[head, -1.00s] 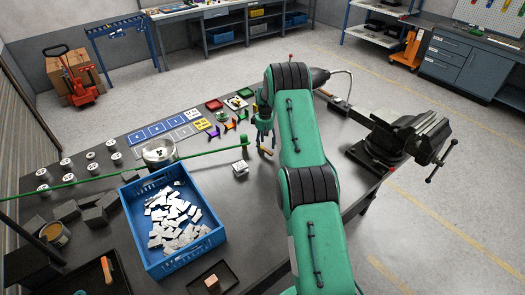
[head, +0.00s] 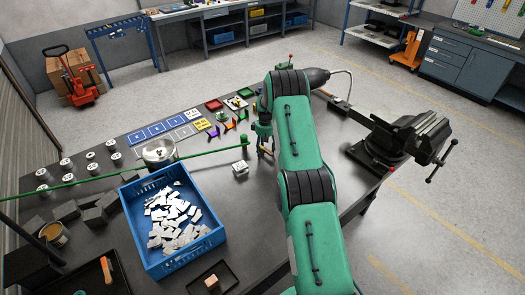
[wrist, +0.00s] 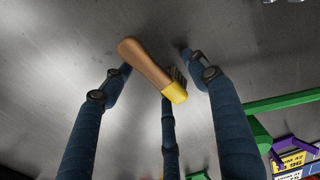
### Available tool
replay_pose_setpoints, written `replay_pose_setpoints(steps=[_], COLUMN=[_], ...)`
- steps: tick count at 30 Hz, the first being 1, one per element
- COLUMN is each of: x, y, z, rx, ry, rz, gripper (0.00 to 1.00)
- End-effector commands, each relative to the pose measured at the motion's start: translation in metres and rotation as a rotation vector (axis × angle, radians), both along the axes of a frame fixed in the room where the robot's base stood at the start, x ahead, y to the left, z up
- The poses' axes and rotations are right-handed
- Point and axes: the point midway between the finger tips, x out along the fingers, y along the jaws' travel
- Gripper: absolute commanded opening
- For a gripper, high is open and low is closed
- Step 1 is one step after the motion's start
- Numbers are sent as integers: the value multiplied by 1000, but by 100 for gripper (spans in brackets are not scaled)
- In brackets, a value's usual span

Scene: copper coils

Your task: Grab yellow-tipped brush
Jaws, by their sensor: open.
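The yellow-tipped brush (wrist: 150,68) lies on the dark bench top in the wrist view. It has a brown wooden handle, a yellow end and dark bristles on its right side. My gripper (wrist: 156,62) is open, with its blue fingers spread on both sides of the brush and a third finger below it. I see no clear contact between the fingers and the brush. In the head view my gripper (head: 265,150) points down at the bench, beside the end of a green bar, and the brush cannot be made out clearly there.
A green bar (head: 205,152) runs close to my gripper's left; a green piece also shows in the wrist view (wrist: 285,102). A blue crate (head: 190,262) of white pieces stands front left. A vise (head: 400,140) stands right. Coloured parts lie behind my gripper.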

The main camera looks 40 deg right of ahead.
Motion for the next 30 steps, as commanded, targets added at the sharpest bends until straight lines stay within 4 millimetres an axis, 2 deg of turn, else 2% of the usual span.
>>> replay_pose_setpoints(steps=[1, 9, 22, 30], x=[0, 0, 0, 1], y=[0, 0, 0, -1], z=[0, 0, 3, 22], rx=[0, 0, 0, -1], ry=[0, 0, -1, -2], rz=[0, 0, 0, 0], gripper=[59, 7, 7, 7])
